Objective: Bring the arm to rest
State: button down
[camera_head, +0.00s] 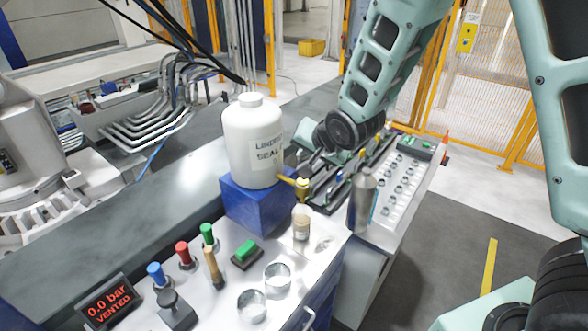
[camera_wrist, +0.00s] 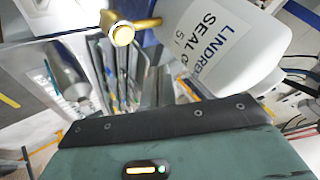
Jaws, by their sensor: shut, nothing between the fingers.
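My gripper (camera_head: 325,158) is beyond the white jug, at the end of my teal arm (camera_head: 385,60) that comes down from the top right. It is shut and empty; its fingertips are hard to make out. In the wrist view my teal housing (camera_wrist: 160,150) with a dark edge fills the bottom. The white jug (camera_head: 250,135), labelled LINDREN SEAL, stands on a blue block (camera_head: 250,205); the jug also shows close in the wrist view (camera_wrist: 190,30). Its brass tap (camera_head: 295,183) sticks out to the right, near my gripper.
A small bottle (camera_head: 301,222) stands below the tap. A silver bottle (camera_head: 362,200) stands right of it. A display (camera_head: 107,301) reads 0.0 bar VENTED, beside several coloured knobs. A tray of small parts (camera_head: 400,180) lies behind.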

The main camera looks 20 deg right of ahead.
jog(key=s+a+f+n+g+b, duration=0.1)
jog(key=s+a+n+g+b, duration=0.1)
jog(key=s, duration=0.8)
jog(key=s+a+f+n+g+h+b, duration=0.1)
jog(key=s+a+f+n+g+b, duration=0.1)
jog(key=s+n+g+b, duration=0.2)
jog(key=s+a+f+n+g+b, duration=0.1)
jog(key=s+n, duration=0.7)
jog(key=s, duration=1)
jog(key=shift+s+a+f+g+b, duration=0.2)
jog(key=shift+a+f+g+b, duration=0.1)
jog(key=shift+a+g+b, duration=0.55)
jog(key=shift+d, duration=0.15)
